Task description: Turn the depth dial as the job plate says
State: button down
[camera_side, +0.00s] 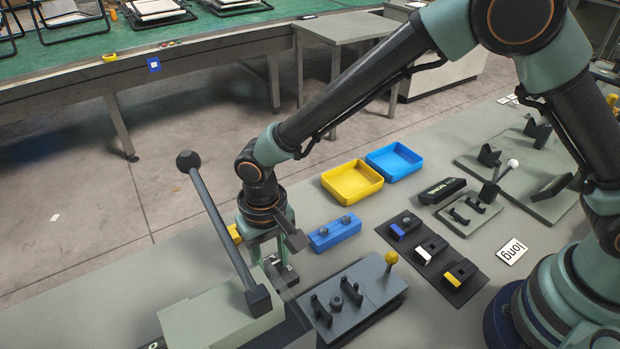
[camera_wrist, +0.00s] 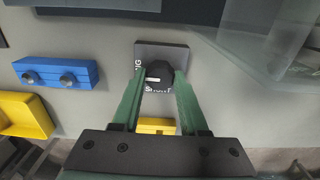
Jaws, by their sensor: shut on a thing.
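The depth dial (camera_wrist: 158,72) is a dark round knob with a small white mark, on a dark grey plate (camera_wrist: 176,54). Partly covered lettering beside it shows "NG" at the left and "SHORT" below. My gripper (camera_wrist: 160,78) is shut on the dial, with one green finger on each side. In the side view my gripper (camera_side: 270,245) points down at the dial's plate, behind the long lever, and mostly hides the dial. The white job plate (camera_side: 511,251) lies on the bench at the right and reads "long".
A black-knobbed lever (camera_side: 215,215) rises close to my gripper. A blue block (camera_side: 335,233) with two grey knobs stands beside it. A grey fixture (camera_side: 350,300) with a yellow knob is in front. Yellow (camera_side: 352,182) and blue (camera_side: 394,160) trays stand farther back.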

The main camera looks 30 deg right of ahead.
dwell(0.4)
jog(key=shift+c, duration=2.2)
grip_release()
notch_tip(320, 180, up, 12)
jog(key=shift+r, duration=0.1)
jog(key=d+r+t+y, duration=0.1)
jog(key=d+r, duration=0.3)
jog(key=d, duration=0.4)
jog(key=d+r+t, duration=0.1)
jog(key=d+r, duration=0.4)
jog(key=d, duration=0.2)
jog(key=s+d+r+t+h, duration=0.1)
jog(key=s+d+t, duration=0.2)
jog(key=d, duration=1.1)
jog(key=s, duration=0.3)
jog(key=shift+s+d+t, duration=0.25)
jog(key=shift+d+t, duration=0.05)
